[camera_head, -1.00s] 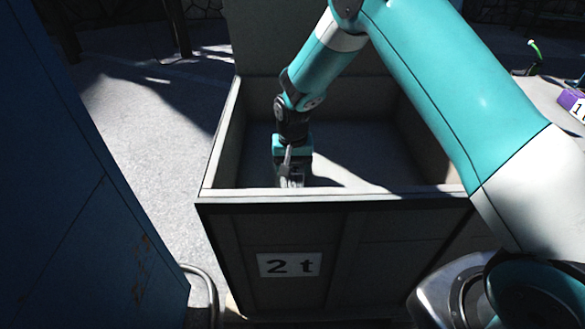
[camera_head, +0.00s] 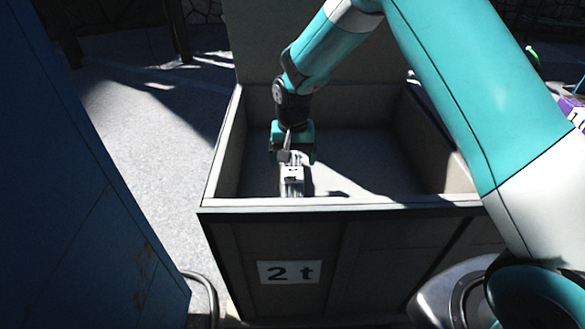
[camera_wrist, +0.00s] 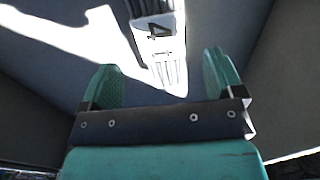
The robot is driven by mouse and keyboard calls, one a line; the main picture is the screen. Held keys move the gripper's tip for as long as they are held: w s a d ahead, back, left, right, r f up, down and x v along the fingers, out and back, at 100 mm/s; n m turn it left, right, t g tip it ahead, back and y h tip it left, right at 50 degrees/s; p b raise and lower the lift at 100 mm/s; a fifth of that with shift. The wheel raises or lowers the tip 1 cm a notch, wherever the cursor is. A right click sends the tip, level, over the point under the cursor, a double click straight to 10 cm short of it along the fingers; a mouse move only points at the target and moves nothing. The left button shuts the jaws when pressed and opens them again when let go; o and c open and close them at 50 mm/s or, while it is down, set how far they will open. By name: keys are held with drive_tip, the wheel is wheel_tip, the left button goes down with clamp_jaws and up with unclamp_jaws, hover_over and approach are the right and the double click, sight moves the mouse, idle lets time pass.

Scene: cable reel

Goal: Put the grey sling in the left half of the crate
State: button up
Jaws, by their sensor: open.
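The grey sling (camera_head: 291,181) is a small pale striped bundle with a dark mark. It lies in the left half of the crate (camera_head: 340,203), near the front wall, in the head view. It also shows at the top of the wrist view (camera_wrist: 172,52), partly in bright sun and cut off by the frame edge. My gripper (camera_head: 290,155) is inside the crate, just above and behind the sling in the head view. In the wrist view, its teal fingers (camera_wrist: 162,72) are spread wide with nothing between them. The sling lies beyond the fingertips, apart from them.
The crate's raised lid (camera_head: 290,50) stands at the back. The crate's right half is clear, with a sunlit patch on the floor. A blue cabinet (camera_head: 70,200) stands close on the left. A purple box (camera_head: 571,107) is at the right edge.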

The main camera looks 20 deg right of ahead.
sight(293, 175)
drive_tip(key=s+a+r+n+y, duration=0.15)
drive_tip(key=s+r, duration=0.35)
drive_tip(key=r, duration=0.7)
drive_tip(key=s+a+r+n+y, duration=0.1)
drive_tip(key=s+r+n, duration=0.3)
drive_tip(key=s, duration=0.9)
drive_tip(key=s+a+r+n+y, duration=0.1)
drive_tip(key=s+r+n, duration=0.4)
drive_tip(key=s, duration=0.8)
drive_tip(key=shift+a+r+y+p, duration=0.4)
drive_tip(key=shift+a+r, duration=0.2)
drive_tip(key=shift+r, duration=0.2)
drive_tip(key=shift+d, duration=0.1)
